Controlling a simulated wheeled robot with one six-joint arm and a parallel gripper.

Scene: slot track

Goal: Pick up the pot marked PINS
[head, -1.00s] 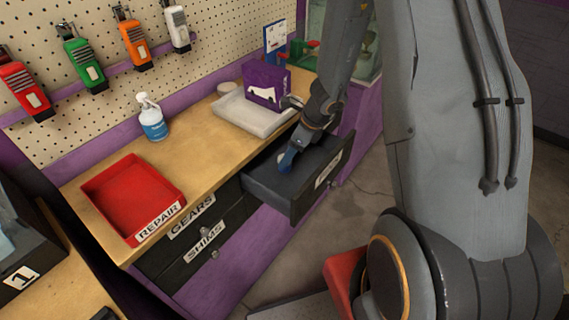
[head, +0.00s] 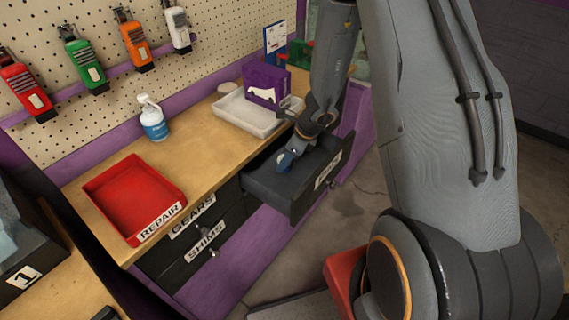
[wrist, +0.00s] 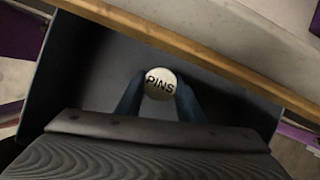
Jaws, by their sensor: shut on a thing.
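The pot marked PINS (wrist: 160,84) shows its round white lid with black letters in the wrist view, inside the open drawer (wrist: 85,60). My gripper (wrist: 158,100) is shut on the pot, with a blue finger on each side of it. In the head view my gripper (head: 287,160) reaches down into the open dark drawer (head: 268,188), and the pot is mostly hidden there by the fingers. I cannot tell whether the pot touches the drawer floor.
The bench edge overhangs the drawer's back. On the bench are a grey tray (head: 246,118), a purple box (head: 266,85), a spray bottle (head: 153,120) and a red REPAIR tray (head: 130,195). Shut GEARS and SHIMS drawers (head: 203,230) are left of the open one.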

